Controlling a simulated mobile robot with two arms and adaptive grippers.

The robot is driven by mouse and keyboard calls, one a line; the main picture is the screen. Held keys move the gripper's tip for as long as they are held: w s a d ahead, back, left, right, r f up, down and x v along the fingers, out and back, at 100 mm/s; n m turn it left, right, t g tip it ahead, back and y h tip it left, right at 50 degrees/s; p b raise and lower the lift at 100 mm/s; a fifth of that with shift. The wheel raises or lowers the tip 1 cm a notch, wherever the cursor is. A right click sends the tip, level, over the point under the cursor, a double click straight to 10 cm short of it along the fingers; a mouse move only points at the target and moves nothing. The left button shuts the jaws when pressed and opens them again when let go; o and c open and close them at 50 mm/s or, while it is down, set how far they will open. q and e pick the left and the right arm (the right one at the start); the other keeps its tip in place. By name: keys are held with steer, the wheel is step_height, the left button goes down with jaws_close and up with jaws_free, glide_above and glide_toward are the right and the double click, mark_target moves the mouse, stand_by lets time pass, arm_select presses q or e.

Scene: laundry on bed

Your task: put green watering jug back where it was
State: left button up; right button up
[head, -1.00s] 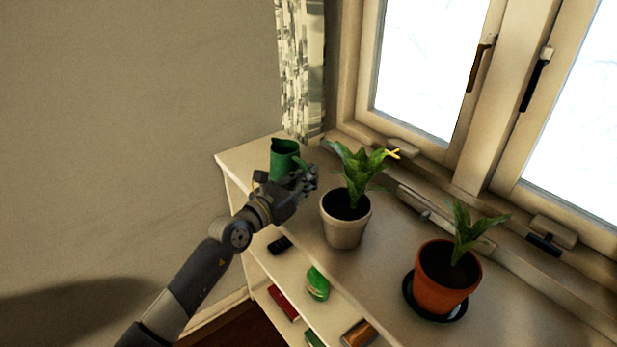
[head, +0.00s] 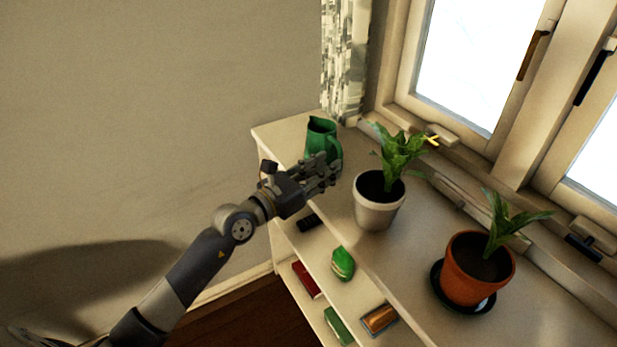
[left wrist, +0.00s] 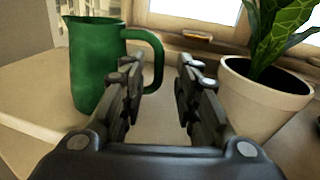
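The green watering jug (head: 318,140) stands upright on the far left end of the white shelf top, by the curtain. It also shows in the left wrist view (left wrist: 95,62), its handle pointing right. My left gripper (head: 328,174) is just in front of the jug. In the left wrist view the fingers (left wrist: 158,88) are spread with nothing between them. The left finger overlaps the lower handle in that view; I cannot tell whether they touch. The jug's lower front is partly hidden by the gripper in the head view. My right gripper is not in view.
A white pot with a plant (head: 378,208) stands close to the right of my left gripper. An orange pot with a plant (head: 478,272) stands farther right on a dark saucer. A windowsill runs behind. Lower shelves hold a green object (head: 343,264) and several small items.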

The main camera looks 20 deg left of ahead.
arm_select(q)
steer(key=v, duration=0.5)
steer(key=shift+s, duration=0.1)
stand_by(0.3)
